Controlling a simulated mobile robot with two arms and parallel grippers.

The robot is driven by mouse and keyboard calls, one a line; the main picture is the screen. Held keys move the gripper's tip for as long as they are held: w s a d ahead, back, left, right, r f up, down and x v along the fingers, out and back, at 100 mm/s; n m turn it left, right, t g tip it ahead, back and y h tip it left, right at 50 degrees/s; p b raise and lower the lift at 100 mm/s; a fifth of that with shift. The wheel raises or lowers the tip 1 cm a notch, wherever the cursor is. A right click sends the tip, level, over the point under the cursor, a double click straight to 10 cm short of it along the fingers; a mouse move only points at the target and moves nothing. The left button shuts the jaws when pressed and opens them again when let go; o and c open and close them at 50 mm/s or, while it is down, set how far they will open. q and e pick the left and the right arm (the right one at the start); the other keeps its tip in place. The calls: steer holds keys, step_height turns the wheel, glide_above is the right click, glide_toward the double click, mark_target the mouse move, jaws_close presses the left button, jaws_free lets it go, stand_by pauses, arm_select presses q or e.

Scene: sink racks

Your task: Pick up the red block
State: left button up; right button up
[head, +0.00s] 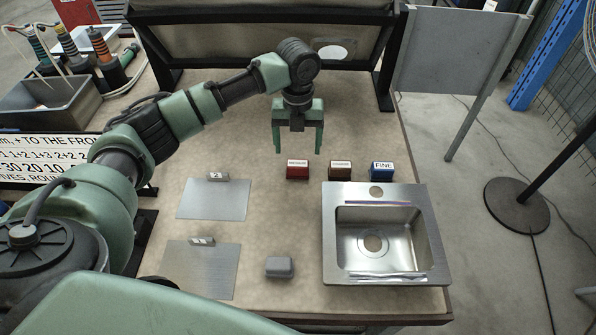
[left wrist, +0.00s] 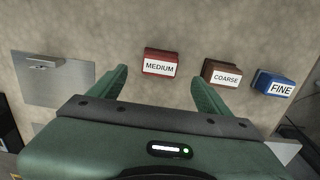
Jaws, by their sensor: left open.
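The red block (head: 297,170) has a white label and sits on the table, left of a brown block. In the left wrist view the red block (left wrist: 163,62) reads "MEDIUM" and lies beyond the fingertips, between their lines. My left gripper (head: 298,150) is open and empty, pointing down just behind and above the red block in the head view. Its two green fingers also show in the left wrist view (left wrist: 158,75), apart from the block. My right gripper is not in view.
A brown "COARSE" block (head: 341,171) and a blue "FINE" block (head: 382,171) stand in a row to the right. A metal sink (head: 333,235) is in front of them. Two grey plates (head: 212,205) (head: 200,275) lie left, and a grey block (head: 279,267) sits at the front.

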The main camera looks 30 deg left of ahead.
mark_target(297, 163)
arm_select(q)
steer(key=shift+w+a+f, duration=0.1)
steer(key=shift+w+f, duration=0.05)
steer(key=shift+f, duration=0.3)
steer(key=shift+s+f, duration=0.2)
steer(key=shift+f, duration=0.95)
step_height(297, 163, down, 5)
steer(key=shift+r+p, duration=0.2)
steer(key=shift+p, duration=0.35)
steer(key=c, duration=1.5)
